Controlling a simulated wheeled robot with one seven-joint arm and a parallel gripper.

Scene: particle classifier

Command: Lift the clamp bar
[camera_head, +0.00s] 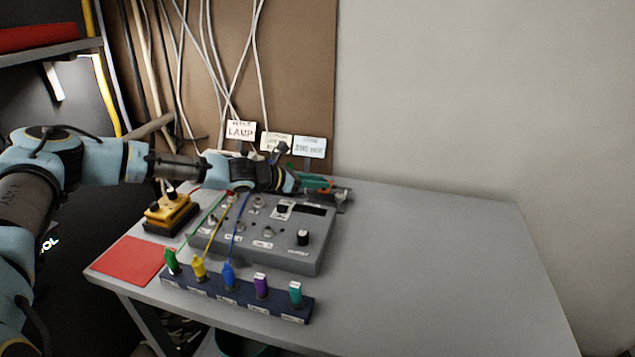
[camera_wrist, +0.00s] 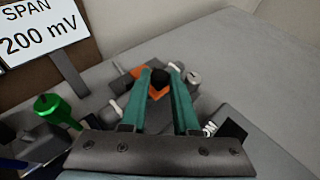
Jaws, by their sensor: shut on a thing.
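My gripper (camera_head: 316,183) reaches over the back of the grey control box, with its teal fingers low near a small metal fixture (camera_head: 343,196). In the wrist view its fingers (camera_wrist: 162,76) close around a dark and orange piece (camera_wrist: 158,92), which I take to be the clamp bar. The fixture shows around it in the wrist view, with a silver cylinder (camera_wrist: 193,78) to the right. The fingers hide much of the bar, and I cannot tell whether it is raised.
The grey control box (camera_head: 320,262) has knobs and plugged wires. A dark blue rack (camera_head: 240,298) of coloured plugs stands in front. A yellow box (camera_head: 168,213) and a red mat (camera_head: 128,262) are left. Label cards (camera_head: 309,147) stand behind. The table's right side (camera_head: 450,270) is clear.

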